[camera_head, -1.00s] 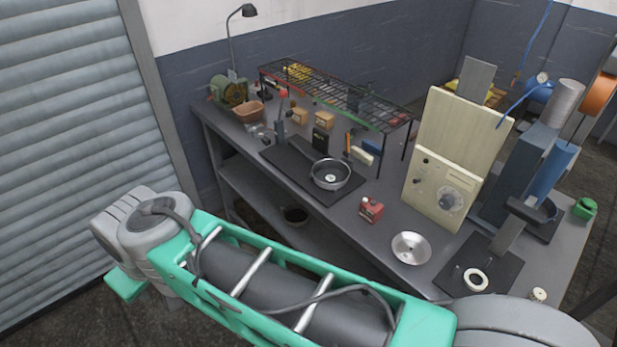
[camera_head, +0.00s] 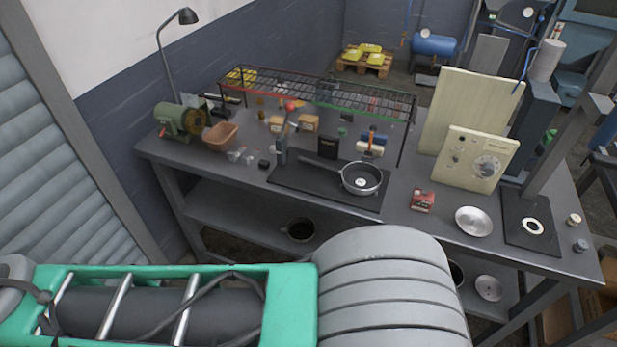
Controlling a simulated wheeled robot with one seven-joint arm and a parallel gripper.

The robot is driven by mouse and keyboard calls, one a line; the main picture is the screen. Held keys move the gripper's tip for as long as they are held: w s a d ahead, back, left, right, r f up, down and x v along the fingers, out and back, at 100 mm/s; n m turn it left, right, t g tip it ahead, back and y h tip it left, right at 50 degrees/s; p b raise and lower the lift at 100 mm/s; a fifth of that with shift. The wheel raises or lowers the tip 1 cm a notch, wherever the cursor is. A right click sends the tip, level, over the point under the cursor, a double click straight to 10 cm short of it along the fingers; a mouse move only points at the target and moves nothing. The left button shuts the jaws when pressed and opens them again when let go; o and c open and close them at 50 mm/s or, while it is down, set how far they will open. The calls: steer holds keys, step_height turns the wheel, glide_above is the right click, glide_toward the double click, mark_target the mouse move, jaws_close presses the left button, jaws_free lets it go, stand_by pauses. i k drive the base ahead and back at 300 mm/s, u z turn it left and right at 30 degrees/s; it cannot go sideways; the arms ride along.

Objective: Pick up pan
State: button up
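The pan (camera_head: 374,188) is dark with a light metal rim and sits upright on a black mat (camera_head: 290,184) on the workbench. Its handle (camera_head: 318,165) points left. A small pale round thing lies inside the pan. My arm crosses the bottom of the view, in front of the bench and apart from the pan. My gripper is not in view.
A red box (camera_head: 423,200) and a silver dish (camera_head: 474,221) stand right of the pan. A wire rack (camera_head: 330,95) spans behind it, and a cream panel (camera_head: 474,160) stands at the right. A lower shelf (camera_head: 230,208) holds a dark pot (camera_head: 299,230).

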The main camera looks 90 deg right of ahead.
mark_target(360, 179)
steer(key=u, duration=0.05)
steer(key=i, duration=0.4)
steer(key=z, duration=3.05)
steer(key=i, duration=0.5)
steer(key=z, duration=0.1)
